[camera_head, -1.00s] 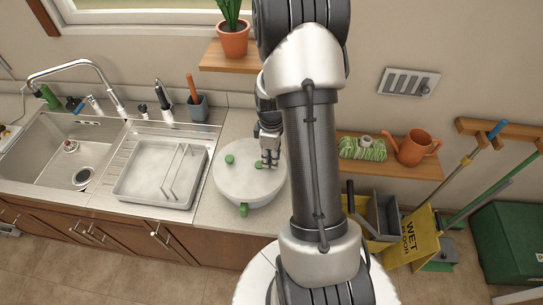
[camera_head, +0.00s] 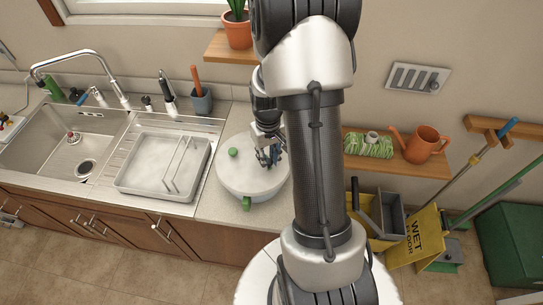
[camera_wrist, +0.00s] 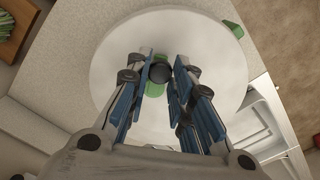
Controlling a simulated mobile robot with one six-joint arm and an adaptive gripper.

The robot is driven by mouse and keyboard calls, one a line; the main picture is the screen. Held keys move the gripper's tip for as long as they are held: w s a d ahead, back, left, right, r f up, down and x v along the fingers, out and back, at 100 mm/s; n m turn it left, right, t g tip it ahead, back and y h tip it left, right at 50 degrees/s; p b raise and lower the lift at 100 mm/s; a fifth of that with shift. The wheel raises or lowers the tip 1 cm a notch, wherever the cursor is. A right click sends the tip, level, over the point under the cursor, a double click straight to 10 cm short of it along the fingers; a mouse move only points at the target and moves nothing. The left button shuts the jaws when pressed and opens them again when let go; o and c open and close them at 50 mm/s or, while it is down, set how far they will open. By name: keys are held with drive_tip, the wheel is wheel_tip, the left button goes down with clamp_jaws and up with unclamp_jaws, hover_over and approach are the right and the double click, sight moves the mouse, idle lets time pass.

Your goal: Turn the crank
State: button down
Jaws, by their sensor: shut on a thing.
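The white round bowl-like device with a pale lid (camera_head: 250,180) stands on the counter. A green round knob (camera_head: 233,152) sits on the left of its lid, and a green tab (camera_head: 246,203) sticks out at the front rim. In the wrist view the lid (camera_wrist: 110,60) fills the middle, with the green tab (camera_wrist: 233,29) at upper right. My gripper (camera_head: 269,157) is over the right part of the lid. In the wrist view my gripper (camera_wrist: 160,80) has its blue-padded fingers closed on either side of the green crank (camera_wrist: 155,90), by a dark round end. Their exact contact is partly hidden.
A drying tray (camera_head: 128,183) and sink (camera_head: 35,150) are left of the device. A plant pot (camera_head: 236,32) stands on a shelf above. A shelf with an orange watering can (camera_head: 421,146) and a yellow wet-floor sign (camera_head: 413,240) are to the right.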

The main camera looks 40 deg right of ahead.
drive_tip(key=m, duration=0.2)
drive_tip(key=a+m, duration=0.1)
drive_tip(key=m, duration=0.1)
drive_tip(key=w+a+m+b, duration=0.1)
drive_tip(key=m, duration=0.1)
drive_tip(key=shift+w, duration=0.1)
drive_tip(key=m, duration=0.2)
drive_tip(key=w+m, duration=0.1)
drive_tip(key=m, duration=0.1)
drive_tip(key=shift+a, duration=0.3)
drive_tip(key=m, duration=0.1)
drive_tip(key=w+m, duration=0.1)
drive_tip(key=shift+a+m, duration=0.15)
drive_tip(key=shift+m, duration=0.25)
drive_tip(key=m, duration=0.1)
drive_tip(key=w+m, duration=0.1)
drive_tip(key=m, duration=0.1)
drive_tip(key=shift+w+m+b, duration=0.15)
drive_tip(key=shift+m+b, duration=0.15)
drive_tip(key=m, duration=0.1)
drive_tip(key=w+m, duration=0.1)
drive_tip(key=shift+m, duration=0.4)
drive_tip(key=m, duration=0.2)
drive_tip(key=w+d+m, duration=0.1)
drive_tip(key=m, duration=0.3)
drive_tip(key=shift+w+d, duration=0.25)
drive_tip(key=c, duration=1.4)
unclamp_jaws()
